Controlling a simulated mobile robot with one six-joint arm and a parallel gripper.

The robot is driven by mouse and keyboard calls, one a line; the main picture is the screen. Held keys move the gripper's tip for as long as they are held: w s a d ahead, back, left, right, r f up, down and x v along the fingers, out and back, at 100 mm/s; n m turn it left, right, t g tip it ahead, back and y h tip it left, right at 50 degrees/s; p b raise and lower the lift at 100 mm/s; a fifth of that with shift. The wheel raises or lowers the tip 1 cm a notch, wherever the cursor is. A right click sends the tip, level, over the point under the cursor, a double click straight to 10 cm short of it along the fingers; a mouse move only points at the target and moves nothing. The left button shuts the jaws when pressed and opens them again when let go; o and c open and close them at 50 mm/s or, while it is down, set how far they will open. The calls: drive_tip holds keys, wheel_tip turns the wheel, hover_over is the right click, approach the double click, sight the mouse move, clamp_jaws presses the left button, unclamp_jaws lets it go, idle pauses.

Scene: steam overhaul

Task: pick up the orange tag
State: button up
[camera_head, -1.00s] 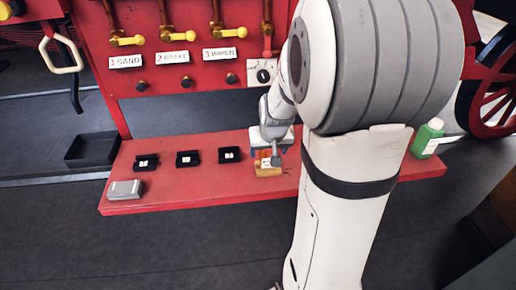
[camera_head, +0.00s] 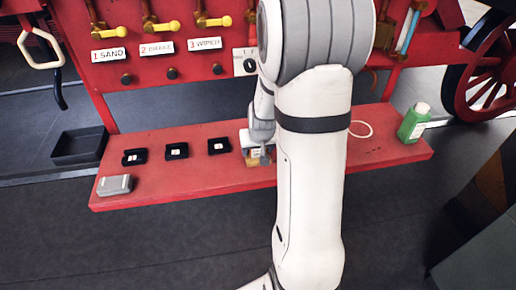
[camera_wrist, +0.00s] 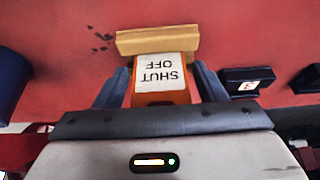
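The orange tag (camera_wrist: 160,97) carries a white label reading "SHUT OFF", upside down in the wrist view. It sits at a tan wooden block (camera_wrist: 157,41) on the red running board. My gripper (camera_wrist: 162,85) is open, with one blue-grey finger on each side of the tag and narrow gaps showing. In the head view my gripper (camera_head: 258,152) is low over the wooden block (camera_head: 259,161), and the tag is mostly hidden there.
Several small black boxes, one of them here (camera_head: 177,151), line the red board (camera_head: 190,185) left of the block. A grey case (camera_head: 115,185) lies at its left end. A green bottle (camera_head: 413,124) stands at the right end. A black tray (camera_head: 79,146) is beyond the board.

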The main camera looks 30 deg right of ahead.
drive_tip(key=c, duration=0.9)
drive_tip(key=shift+o, duration=0.2)
wheel_tip(320, 180, up, 10)
